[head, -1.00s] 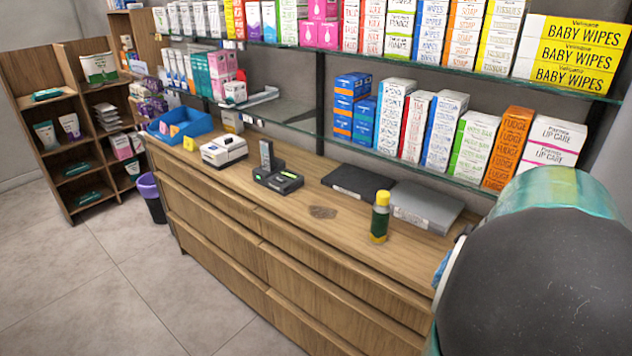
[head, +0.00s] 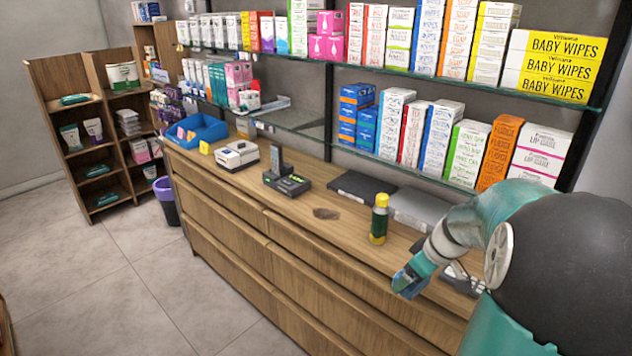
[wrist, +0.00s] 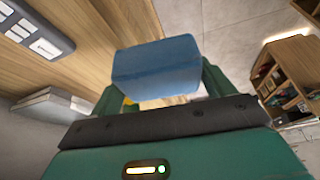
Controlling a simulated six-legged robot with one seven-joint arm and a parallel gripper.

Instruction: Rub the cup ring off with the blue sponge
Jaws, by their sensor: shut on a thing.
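My gripper (head: 410,277) is at the right in the head view, out in front of the counter's front edge. It is shut on the blue sponge (wrist: 155,68), which sits between the green fingers in the wrist view. In the head view the sponge is small and mostly hidden by my gripper. The cup ring (head: 326,213) looks like a dark brown patch on the wooden counter top (head: 300,208). It lies left of my gripper and farther back, apart from the sponge.
A green bottle with a yellow cap (head: 379,218) stands right of the patch. Behind are a black flat box (head: 360,187) and a grey one (head: 415,208). A black card terminal (head: 287,184) stands to the left. Glass shelves with boxes overhang the back.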

